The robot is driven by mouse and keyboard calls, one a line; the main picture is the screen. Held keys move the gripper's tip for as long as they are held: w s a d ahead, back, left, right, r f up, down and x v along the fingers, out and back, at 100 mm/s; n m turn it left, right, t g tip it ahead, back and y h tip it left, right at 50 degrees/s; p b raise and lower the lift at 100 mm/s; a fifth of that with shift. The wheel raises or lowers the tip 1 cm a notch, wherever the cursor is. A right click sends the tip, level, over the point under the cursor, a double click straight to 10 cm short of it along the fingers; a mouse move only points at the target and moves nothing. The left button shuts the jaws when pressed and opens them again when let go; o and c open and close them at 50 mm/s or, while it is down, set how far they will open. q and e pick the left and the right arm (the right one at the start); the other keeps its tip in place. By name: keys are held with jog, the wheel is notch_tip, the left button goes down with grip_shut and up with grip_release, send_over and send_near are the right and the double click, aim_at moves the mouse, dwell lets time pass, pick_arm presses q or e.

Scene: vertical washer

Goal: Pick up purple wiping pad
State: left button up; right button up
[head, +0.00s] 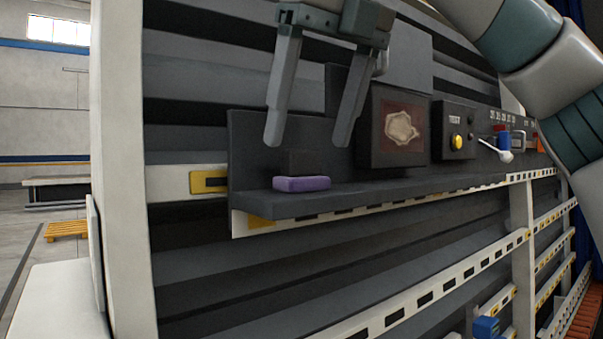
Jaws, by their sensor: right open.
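The purple wiping pad (302,184) lies flat at the left end of a dark grey shelf (372,194), close to its front edge. A small dark block (306,162) stands right behind the pad. My right gripper (308,143) comes from the top with its two fingers pointing down. It is open and empty, and its fingertips show above the pad in the picture, apart from it. I cannot tell the exact depth between fingers and pad. My left gripper is out of view.
A slotted rail (400,199) runs under the shelf.

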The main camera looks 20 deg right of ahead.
aim_at(302, 156)
jog(key=shift+f, duration=0.1)
jog(key=p+x, duration=0.2)
jog(key=shift+w+a+f, duration=0.1)
jog(key=shift+a+f, duration=0.1)
jog(key=shift+f, duration=0.05)
jog(key=shift+p+x, duration=0.5)
jog(key=shift+x, duration=0.75)
jog(key=c, duration=1.1)
jog(key=shift+c, duration=0.2)
jog(key=shift+r, duration=0.2)
